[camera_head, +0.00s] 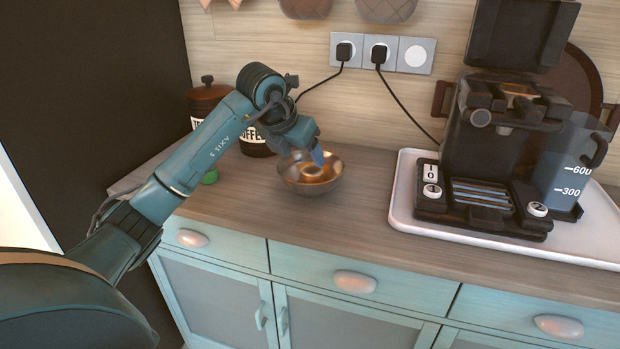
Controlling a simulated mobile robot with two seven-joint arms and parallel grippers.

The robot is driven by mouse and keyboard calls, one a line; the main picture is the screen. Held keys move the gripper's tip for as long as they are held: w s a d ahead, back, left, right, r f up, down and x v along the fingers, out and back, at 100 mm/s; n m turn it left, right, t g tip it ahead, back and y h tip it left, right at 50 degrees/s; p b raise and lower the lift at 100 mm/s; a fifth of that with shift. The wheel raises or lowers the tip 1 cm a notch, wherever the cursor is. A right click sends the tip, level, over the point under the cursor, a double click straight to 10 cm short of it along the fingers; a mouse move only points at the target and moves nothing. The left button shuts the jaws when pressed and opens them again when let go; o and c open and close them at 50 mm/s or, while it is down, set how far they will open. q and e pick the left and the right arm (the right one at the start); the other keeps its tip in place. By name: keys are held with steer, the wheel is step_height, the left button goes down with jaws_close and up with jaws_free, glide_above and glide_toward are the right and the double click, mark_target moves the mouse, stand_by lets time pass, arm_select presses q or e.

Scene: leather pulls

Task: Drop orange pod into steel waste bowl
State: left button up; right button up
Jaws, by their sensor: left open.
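The steel waste bowl (331,177) stands on the wooden counter left of the coffee machine, with warm brown reflections on its sides. A rounded orange shape, which looks like the orange pod (313,173), shows inside the bowl, low down; the picture is too small to be sure it is not partly reflection. My left gripper (308,158) is open above the bowl, its fingers reaching down over the rim and hiding part of the inside. I cannot tell whether the fingers touch the bowl. My right gripper is not in view.
A coffee machine (486,155) with its lid raised stands on a white tray (402,210), a clear water tank (568,165) at its right. The counter between bowl and tray is clear.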

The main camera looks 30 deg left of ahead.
arm_select(q)
steer(key=v, duration=1.3)
steer(key=shift+p, duration=0.35)
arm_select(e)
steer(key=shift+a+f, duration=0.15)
